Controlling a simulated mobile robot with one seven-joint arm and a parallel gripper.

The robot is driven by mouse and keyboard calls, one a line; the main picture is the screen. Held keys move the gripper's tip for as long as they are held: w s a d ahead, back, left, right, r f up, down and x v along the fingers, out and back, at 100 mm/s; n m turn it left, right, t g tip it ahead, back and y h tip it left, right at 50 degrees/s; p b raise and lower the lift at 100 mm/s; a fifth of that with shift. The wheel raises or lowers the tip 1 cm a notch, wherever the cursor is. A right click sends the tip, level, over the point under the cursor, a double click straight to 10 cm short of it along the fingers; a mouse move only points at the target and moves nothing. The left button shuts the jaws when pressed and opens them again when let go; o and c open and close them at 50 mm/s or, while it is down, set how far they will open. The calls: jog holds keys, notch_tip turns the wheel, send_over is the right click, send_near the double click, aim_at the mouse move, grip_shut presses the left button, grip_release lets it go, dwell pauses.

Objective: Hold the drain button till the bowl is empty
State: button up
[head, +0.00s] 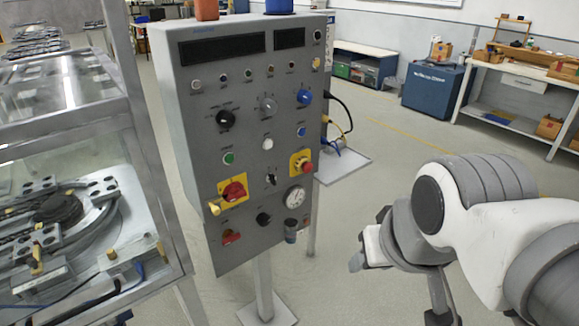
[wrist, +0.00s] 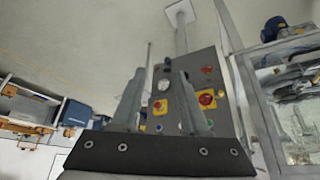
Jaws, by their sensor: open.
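A small dark bowl (head: 291,232) hangs below the white round gauge (head: 295,197) at the lower right of the grey control panel (head: 255,130). Its contents are too small to make out. I cannot clearly pick out a drain button; the bowl's underside is tiny in this view. My gripper (head: 357,262) is to the right of the panel, apart from it, at about the bowl's height in the picture. In the wrist view my gripper (wrist: 160,75) shows two spread fingers with nothing between them, and the gauge (wrist: 162,85) appears beyond them, upside down.
A red rotary switch (head: 234,191), a red emergency stop (head: 302,163) and a red lever (head: 231,237) are on the panel. A glass-sided cabinet (head: 150,200) stands close on the left. A post (head: 263,285) supports the panel.

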grip_shut()
dwell(1.3)
